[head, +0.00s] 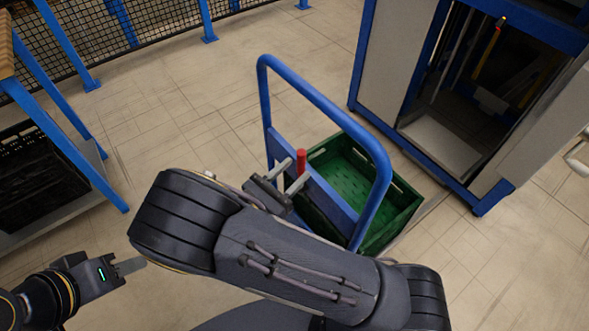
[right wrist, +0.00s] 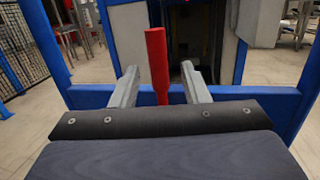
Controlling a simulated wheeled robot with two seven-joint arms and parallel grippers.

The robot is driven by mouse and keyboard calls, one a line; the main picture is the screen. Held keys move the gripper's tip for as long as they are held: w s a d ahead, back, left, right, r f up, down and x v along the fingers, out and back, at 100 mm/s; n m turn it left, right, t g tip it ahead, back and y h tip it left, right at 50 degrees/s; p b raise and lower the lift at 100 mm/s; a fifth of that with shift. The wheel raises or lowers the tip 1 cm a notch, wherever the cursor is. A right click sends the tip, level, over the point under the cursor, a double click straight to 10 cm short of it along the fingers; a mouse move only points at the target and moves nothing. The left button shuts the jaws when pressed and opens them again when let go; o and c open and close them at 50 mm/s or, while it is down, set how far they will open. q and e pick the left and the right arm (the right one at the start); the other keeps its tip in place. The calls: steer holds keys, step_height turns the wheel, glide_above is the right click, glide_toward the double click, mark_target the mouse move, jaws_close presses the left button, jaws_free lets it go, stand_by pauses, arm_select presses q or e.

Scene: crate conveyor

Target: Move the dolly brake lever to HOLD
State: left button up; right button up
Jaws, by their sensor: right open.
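The red brake lever (head: 301,161) stands upright at the blue crossbar of the dolly (head: 263,95). In the right wrist view the red lever (right wrist: 157,62) rises between the two fingers. My right gripper (head: 290,172) is open, with a finger on either side of the lever and a gap on both sides. No HOLD marking can be read, and the lever's base is hidden behind the gripper and bar. My left gripper (head: 130,265) is at the lower left, away from the dolly; its finger gap cannot be made out.
A green crate (head: 400,215) sits on the dolly behind the crossbar. A blue-framed cabinet (head: 385,70) with an open bay stands at the back right. A rack with a black crate (head: 40,180) is at the left. Floor between rack and dolly is clear.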

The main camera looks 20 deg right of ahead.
steer(key=v, duration=0.6)
steer(key=shift+s+a, duration=0.2)
steer(key=shift+a, duration=0.1)
